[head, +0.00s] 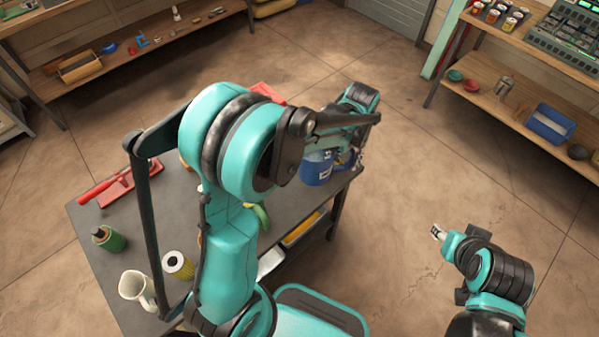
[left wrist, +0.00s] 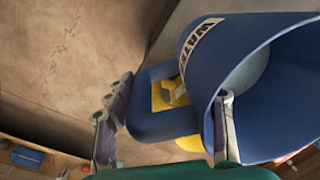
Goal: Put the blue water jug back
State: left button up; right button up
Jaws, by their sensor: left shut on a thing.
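The blue water jug (head: 317,169) is at the far right end of the dark workbench (head: 90,237). In the left wrist view the jug (left wrist: 190,75) shows a white label reading "WATER", a wide open mouth and a blue handle. My left gripper (head: 350,158) is shut on the jug at its handle side, with a finger on either side in the wrist view (left wrist: 172,95). I cannot tell whether the jug's base touches the bench. My right gripper (head: 438,232) is over the floor, away from the bench; its finger opening is too small to tell.
A shelf unit with a blue bin (head: 550,123) stands at right. Another shelf (head: 130,62) is at back left. Open floor lies between.

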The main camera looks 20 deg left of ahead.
pick_arm(q)
jog(key=a+f, duration=0.1)
jog(key=a, duration=0.2)
jog(key=s+a+f+b, duration=0.1)
jog(key=a+f, duration=0.1)
jog(key=s+a+f+b, duration=0.1)
jog(key=a+f, duration=0.1)
jog(key=a, duration=0.1)
jog(key=shift+a+f, duration=0.25)
jog(key=shift+a, duration=0.1)
jog(key=shift+f+b, duration=1.05)
jog(key=shift+f, duration=1)
jog(key=shift+f, duration=0.1)
jog(key=o, duration=1.3)
jog(key=shift+c, duration=0.2)
